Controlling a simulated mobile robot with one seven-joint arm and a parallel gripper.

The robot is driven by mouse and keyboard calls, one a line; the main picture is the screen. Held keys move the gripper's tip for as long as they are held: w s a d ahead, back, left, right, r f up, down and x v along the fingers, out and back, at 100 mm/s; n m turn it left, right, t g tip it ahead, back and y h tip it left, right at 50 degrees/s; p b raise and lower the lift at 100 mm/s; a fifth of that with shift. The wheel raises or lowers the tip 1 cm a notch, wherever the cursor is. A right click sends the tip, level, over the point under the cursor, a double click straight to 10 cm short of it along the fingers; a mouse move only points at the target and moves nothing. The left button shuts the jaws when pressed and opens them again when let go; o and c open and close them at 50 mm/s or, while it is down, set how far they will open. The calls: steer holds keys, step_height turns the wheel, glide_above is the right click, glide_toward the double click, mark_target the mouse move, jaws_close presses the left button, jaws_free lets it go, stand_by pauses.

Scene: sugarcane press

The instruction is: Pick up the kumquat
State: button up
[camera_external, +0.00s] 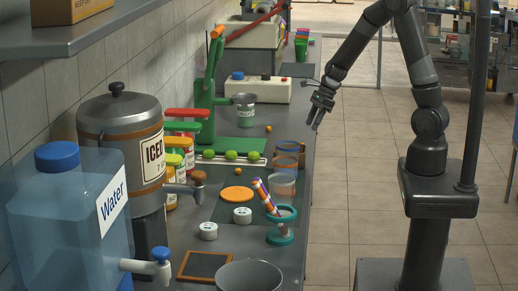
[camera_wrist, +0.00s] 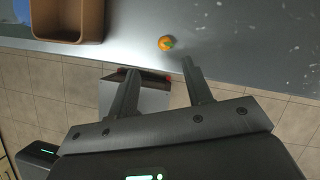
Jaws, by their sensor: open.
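The kumquat is a small orange fruit with a green spot (camera_wrist: 165,43), lying on the grey counter near its edge in the wrist view. In the external view, a small orange ball (camera_external: 268,128) on the counter beside the green-labelled can appears to be it. My gripper (camera_external: 318,108) is above the counter's right edge, to the right of this ball. In the wrist view my gripper (camera_wrist: 160,68) has its two fingers apart with nothing between them. The kumquat is beyond the fingertips, slightly nearer the right finger, and not touched.
A brown, round-cornered container (camera_wrist: 68,18) stands left of the kumquat in the wrist view. The green-labelled can (camera_external: 245,112), green press (camera_external: 206,100) and brown-banded clear containers (camera_external: 288,158) are nearby. Another small orange ball (camera_external: 238,171) lies closer to the camera. The aisle at right is open.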

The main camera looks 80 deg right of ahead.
steer(key=x, duration=0.2)
steer(key=shift+w+f, duration=0.15)
steer(key=shift+f, duration=0.25)
steer(key=shift+d+x, duration=0.15)
steer(key=shift+x, duration=1.2)
steer(key=shift+d+x, duration=0.1)
steer(key=shift+x, duration=1.25)
steer(key=shift+w+r, duration=0.1)
steer(key=shift+w, duration=0.05)
jaws_close()
